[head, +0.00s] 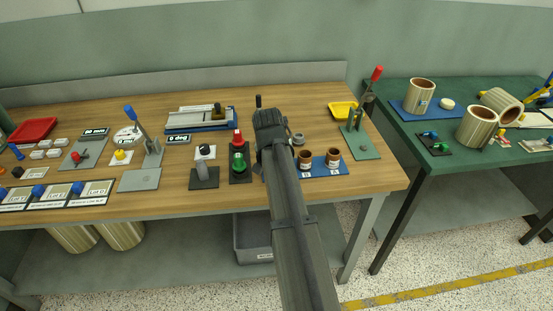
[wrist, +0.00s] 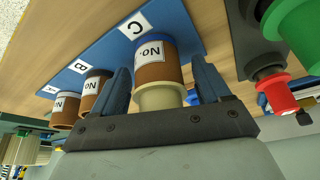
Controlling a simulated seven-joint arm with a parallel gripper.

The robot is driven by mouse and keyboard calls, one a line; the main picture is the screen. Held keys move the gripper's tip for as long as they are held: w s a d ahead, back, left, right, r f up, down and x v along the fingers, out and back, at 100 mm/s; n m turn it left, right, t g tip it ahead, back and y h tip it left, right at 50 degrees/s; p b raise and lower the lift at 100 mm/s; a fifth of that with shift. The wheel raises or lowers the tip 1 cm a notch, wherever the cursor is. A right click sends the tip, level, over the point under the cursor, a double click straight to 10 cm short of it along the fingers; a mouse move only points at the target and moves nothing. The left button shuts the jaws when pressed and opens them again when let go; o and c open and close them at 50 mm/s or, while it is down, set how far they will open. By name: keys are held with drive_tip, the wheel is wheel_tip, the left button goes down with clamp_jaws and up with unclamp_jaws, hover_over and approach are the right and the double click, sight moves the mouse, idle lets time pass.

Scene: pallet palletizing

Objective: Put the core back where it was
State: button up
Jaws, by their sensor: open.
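In the wrist view, a brown cylinder with a white "No." label (wrist: 160,72) stands at the place marked C on the blue board (wrist: 205,30). A cream cylindrical piece (wrist: 160,97) shows at its end nearest me; I cannot tell whether this is the core. My gripper (wrist: 161,66) is open, with one blue-grey finger on each side of these; contact is unclear. Two more labelled brown cylinders stand by B (wrist: 97,88) and A (wrist: 66,108). In the head view, the two cylinders (head: 304,158) (head: 333,155) show on the blue board (head: 318,169), while my arm hides the C place.
A red and a green spool (head: 239,160) stand on a dark base left of my arm. A yellow tray (head: 342,110) and a red-handled lever press (head: 362,140) are to the right. Several fixtures crowd the wooden bench's left. A green table (head: 435,162) adjoins at right.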

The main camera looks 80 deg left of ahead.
drive_tip(key=shift+r, duration=0.1)
drive_tip(key=shift+r, duration=0.35)
drive_tip(key=v, duration=1.2)
drive_tip(key=shift+r, duration=0.1)
